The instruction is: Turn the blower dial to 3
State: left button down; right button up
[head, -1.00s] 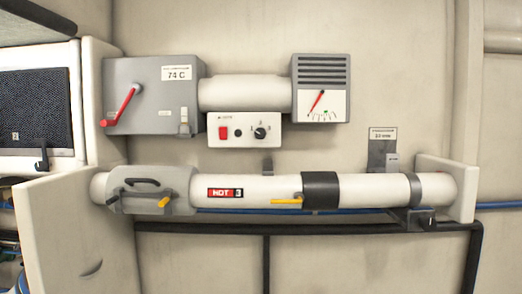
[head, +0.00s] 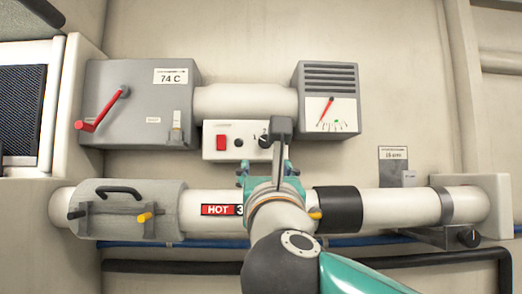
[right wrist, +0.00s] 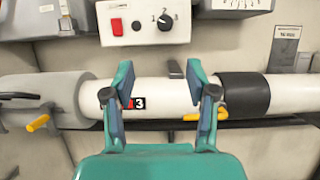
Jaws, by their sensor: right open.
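The blower dial is a black round knob (right wrist: 165,22) on a white control panel (right wrist: 120,38). Marks 1 and 2 show beside it; I cannot read its pointer surely. In the head view the dial (head: 264,141) is partly covered by a grey part of my right arm. My right gripper (head: 267,170) is teal, in front of the white pipe just below the panel. In the right wrist view its two fingers (right wrist: 161,78) are apart with nothing between them, and the dial lies beyond and above their tips, apart from them. My left gripper is not in view.
A red switch (head: 221,143) sits left on the panel. A grey box with a red lever (head: 100,112) is at left, a needle gauge (head: 329,112) at right.

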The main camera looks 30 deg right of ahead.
aim_at(265, 143)
jog(key=p+x, duration=0.2)
jog(key=x, duration=0.2)
jog(key=p+x, duration=0.2)
jog(key=x, duration=0.3)
jog(key=p+x, duration=0.1)
jog(key=x, duration=0.4)
jog(key=shift+s+d+r+p, duration=0.1)
jog(key=shift+d+r+p, duration=0.05)
jog(key=shift+d+p, duration=0.3)
jog(key=shift+w+d+r+p, duration=0.15)
jog(key=shift+w+d+p, duration=0.25)
jog(key=shift+w, duration=0.3)
